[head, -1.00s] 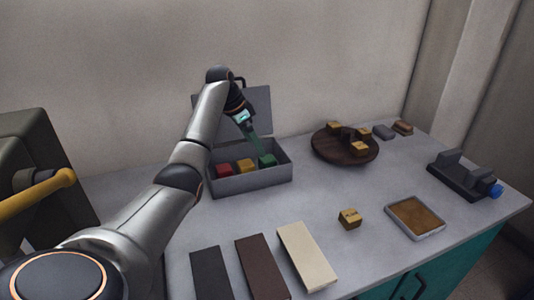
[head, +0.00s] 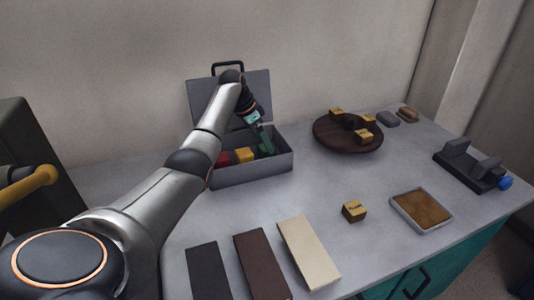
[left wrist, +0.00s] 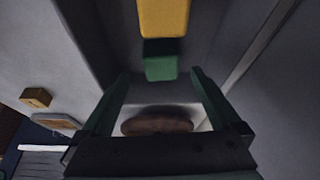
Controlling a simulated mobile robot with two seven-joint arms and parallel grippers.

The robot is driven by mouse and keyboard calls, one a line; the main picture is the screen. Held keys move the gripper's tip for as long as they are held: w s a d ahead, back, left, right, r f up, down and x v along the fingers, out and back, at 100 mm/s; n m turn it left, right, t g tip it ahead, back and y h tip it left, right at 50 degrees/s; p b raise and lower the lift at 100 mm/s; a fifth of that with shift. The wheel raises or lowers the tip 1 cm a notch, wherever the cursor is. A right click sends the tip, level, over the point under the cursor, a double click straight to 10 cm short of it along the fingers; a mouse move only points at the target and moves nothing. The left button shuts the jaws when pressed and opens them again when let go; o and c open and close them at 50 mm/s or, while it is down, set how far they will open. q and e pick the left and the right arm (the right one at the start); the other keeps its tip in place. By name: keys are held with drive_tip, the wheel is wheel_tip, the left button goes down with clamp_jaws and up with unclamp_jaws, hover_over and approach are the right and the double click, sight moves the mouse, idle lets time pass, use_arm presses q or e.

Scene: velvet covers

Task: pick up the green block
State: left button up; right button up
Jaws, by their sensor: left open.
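The green block (left wrist: 160,66) lies in the grey open-lidded box (head: 252,174), at its right end, beside the yellow block (head: 244,155). In the head view my left gripper (head: 266,150) points down into the box at the green block and largely hides it. In the left wrist view the open left gripper (left wrist: 160,74) has its green fingertips on either side of the block's near end, with gaps showing. I cannot tell how deep the fingers reach. The red block (head: 222,159) is at the box's left end, partly hidden by my arm. My right gripper is out of view.
The box's walls surround the gripper and its raised lid (head: 201,104) stands behind. A round dark wooden board (head: 330,143) with gold cubes is to the right. A loose gold cube (head: 354,211), a tray (head: 421,209) and flat slabs (head: 308,253) lie nearer. The table's middle is clear.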

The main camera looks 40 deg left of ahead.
use_arm(q)
drive_tip(key=shift+b+x, duration=0.65)
drive_tip(key=shift+x, duration=1.75)
drive_tip(key=shift+w+a, duration=0.1)
drive_tip(key=c, duration=1.5)
